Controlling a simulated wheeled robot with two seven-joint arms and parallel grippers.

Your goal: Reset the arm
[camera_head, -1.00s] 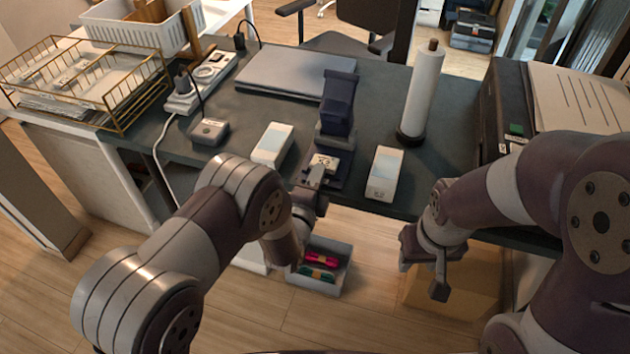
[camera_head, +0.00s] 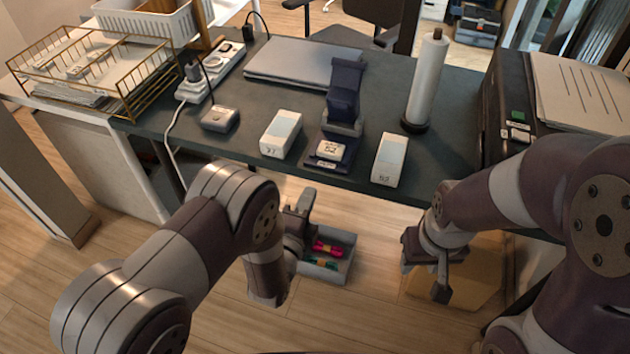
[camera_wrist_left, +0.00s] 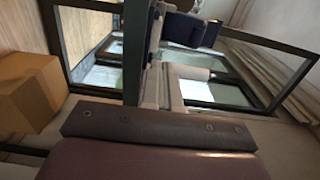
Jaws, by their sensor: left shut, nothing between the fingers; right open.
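My left gripper (camera_head: 306,200) is shut and empty. It hangs in front of the table's front edge, above the floor and near a grey box of cords. In the left wrist view part of the left gripper (camera_wrist_left: 165,60) shows in front of a window frame. My right gripper (camera_head: 440,285) hangs low on the right, in front of a cardboard box; it is open, though its fingers are hard to make out. A dark blue stand (camera_head: 343,95) stands on the table with a small white block (camera_head: 330,151) marked with digits at its foot. Neither gripper touches these.
White boxes stand left (camera_head: 281,134) and right (camera_head: 389,160) of the stand. A white roll on a holder (camera_head: 425,80), a closed laptop (camera_head: 303,62) and a power strip (camera_head: 212,70) are further back. The grey box (camera_head: 328,268) with coloured cords is on the floor.

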